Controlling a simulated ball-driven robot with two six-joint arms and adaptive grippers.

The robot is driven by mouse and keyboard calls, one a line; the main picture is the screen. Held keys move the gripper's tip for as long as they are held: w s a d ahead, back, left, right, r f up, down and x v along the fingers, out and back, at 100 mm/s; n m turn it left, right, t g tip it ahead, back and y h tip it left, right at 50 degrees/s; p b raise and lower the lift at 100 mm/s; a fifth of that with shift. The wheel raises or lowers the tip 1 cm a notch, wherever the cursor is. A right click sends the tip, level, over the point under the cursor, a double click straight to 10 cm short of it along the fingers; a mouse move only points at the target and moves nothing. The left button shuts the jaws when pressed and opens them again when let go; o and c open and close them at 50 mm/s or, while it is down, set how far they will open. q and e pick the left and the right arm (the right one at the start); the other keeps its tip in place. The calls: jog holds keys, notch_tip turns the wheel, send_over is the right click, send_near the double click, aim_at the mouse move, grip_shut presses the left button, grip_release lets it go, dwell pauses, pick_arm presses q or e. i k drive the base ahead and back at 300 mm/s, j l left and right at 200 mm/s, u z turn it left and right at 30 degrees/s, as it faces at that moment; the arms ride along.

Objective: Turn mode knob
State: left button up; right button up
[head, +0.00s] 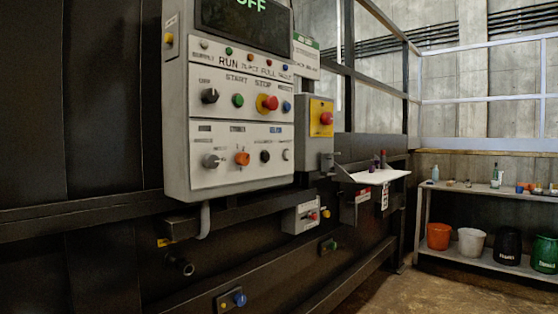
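The grey control panel (229,135) hangs on the dark compactor wall at upper left centre. Its upper row holds a black knob (209,96), a green button (238,101), a red mushroom button (268,103) marked STOP and a blue button (286,106). Its lower row holds a grey knob (211,161), an orange knob (242,158), a small black knob (265,156) and a small pale control (286,155). The small labels are too blurred to tell which knob is the mode knob. The display (243,24) above shows green letters, cut by the top edge. Neither gripper is in view.
A yellow box (320,117) with a red button is right of the panel. A white sloped shelf (376,176) and a small grey box (303,217) jut out nearby. A shelf rack (480,262) with buckets stands at right. Open floor (400,295) shows at lower right.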

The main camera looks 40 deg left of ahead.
aim_at(211, 162)
jog(key=i+u, duration=0.25)
jog(key=i, duration=0.2)
jog(key=i+l+u, duration=0.25)
jog(key=i, duration=0.2)
jog(key=i+l+u, duration=0.1)
jog(key=u, duration=0.35)
jog(key=i+l+u, duration=0.25)
jog(key=u, duration=0.25)
jog(key=i+l+u, duration=0.25)
jog(key=u, duration=0.2)
jog(key=i+l+u, duration=0.1)
jog(key=l+u, duration=0.2)
jog(key=u, duration=0.15)
